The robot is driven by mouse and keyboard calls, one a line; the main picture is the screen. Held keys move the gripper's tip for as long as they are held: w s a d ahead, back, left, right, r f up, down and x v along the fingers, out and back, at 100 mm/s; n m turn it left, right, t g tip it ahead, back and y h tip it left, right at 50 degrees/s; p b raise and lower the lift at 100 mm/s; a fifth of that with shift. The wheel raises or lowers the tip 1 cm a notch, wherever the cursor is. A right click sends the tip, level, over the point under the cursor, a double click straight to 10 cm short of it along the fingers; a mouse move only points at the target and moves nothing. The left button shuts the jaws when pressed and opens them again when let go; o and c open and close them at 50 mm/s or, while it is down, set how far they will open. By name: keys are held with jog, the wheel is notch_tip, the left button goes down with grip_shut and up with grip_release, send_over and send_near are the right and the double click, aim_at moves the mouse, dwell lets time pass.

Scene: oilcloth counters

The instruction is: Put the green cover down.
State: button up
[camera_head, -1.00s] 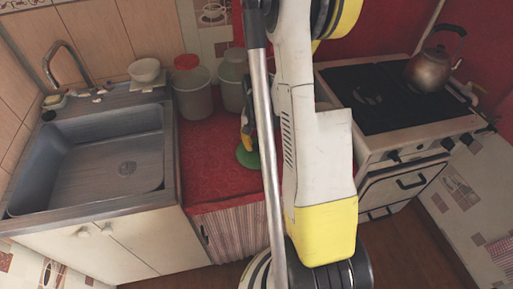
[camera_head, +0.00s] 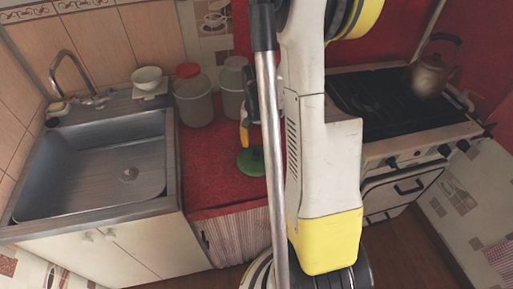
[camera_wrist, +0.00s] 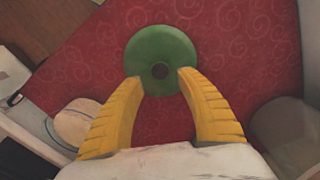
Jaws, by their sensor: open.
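In the head view the green cover (camera_head: 250,162) lies on the red counter (camera_head: 222,182), partly hidden behind my arm. My gripper (camera_wrist: 159,80) has two yellow fingers, spread apart. Their tips overlap the near edge of the cover in the wrist view. I cannot tell whether they touch it. In the head view only a yellow bit of my gripper (camera_head: 244,136) shows, just above the cover.
Two jars stand at the back of the counter, one with a red lid (camera_head: 188,71). A sink (camera_head: 95,175) is at left, with a white bowl (camera_head: 147,78) behind it. A stove (camera_head: 385,105) with a kettle (camera_head: 430,73) is at right. The counter left of the cover is clear.

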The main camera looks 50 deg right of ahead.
aim_at(256, 153)
jog(key=a+r+n+t+h+p, duration=0.1)
jog(key=a+r+n+t+p, duration=0.3)
jog(key=a+r, duration=1.1)
jog(key=s+a+r+n+t+b, duration=0.1)
jog(key=s+a+r+n, duration=0.1)
jog(key=a, duration=0.3)
jog(key=s+a+r+n+t+y+b, duration=0.1)
jog(key=s+a+r+n+t, duration=0.1)
jog(key=s+a+r+n, duration=0.1)
jog(key=shift+s+a+r+n, duration=0.25)
jog(key=shift+a+r+n, duration=0.6)
jog(key=shift+a, duration=0.4)
jog(key=shift+f, duration=0.1)
